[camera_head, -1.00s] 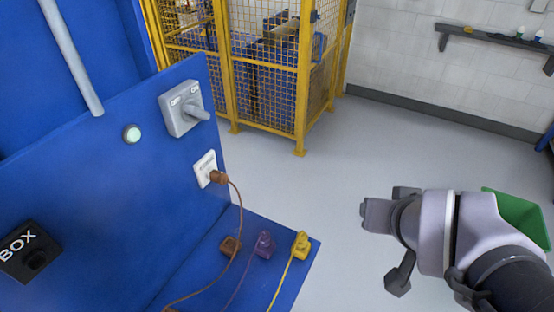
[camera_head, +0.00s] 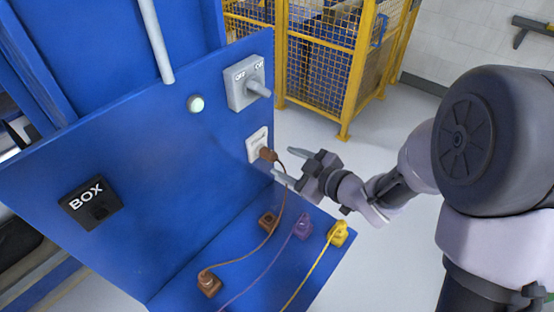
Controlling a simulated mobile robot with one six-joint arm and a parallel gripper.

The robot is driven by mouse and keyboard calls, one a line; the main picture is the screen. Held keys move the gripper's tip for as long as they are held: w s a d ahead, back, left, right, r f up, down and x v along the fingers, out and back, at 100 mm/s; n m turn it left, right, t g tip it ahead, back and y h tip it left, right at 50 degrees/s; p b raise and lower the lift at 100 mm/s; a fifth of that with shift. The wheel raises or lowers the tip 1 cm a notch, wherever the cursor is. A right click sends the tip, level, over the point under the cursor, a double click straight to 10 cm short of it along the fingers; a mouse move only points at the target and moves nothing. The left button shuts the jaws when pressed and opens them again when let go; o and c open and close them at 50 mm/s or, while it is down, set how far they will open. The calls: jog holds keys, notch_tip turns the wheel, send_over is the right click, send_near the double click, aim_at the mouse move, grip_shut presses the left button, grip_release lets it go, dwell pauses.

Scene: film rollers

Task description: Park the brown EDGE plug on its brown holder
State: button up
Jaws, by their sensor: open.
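The brown plug (camera_head: 267,155) sits in the white socket (camera_head: 256,145) on the upright blue panel, and its brown cable hangs down from it. A brown holder (camera_head: 268,221) stands below on the blue shelf, with no plug seen on it. My gripper (camera_head: 284,163) is open, its two fingers pointing left towards the plug. The fingertips are just right of and in front of the plug in the picture; whether they straddle or touch it I cannot tell.
A purple plug (camera_head: 302,226) and a yellow plug (camera_head: 338,233) stand on the shelf right of the holder, with cables trailing forward. A brown block (camera_head: 209,284) is at the brown cable's lower end. A grey OFF/ON switch (camera_head: 248,83) juts out above the socket.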

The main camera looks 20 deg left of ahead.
aim_at(274, 156)
jog(key=x, duration=0.6)
jog(key=shift+b, duration=0.4)
grip_shut()
jog(key=shift+s+d, duration=0.3)
jog(key=shift+d, duration=0.45)
jog(key=shift+s+d, duration=0.35)
jog(key=shift+d, duration=0.45)
jog(key=shift+s+d, duration=0.3)
jog(key=shift+d, duration=0.45)
jog(key=p+v, duration=0.3)
jog(key=v, duration=0.8)
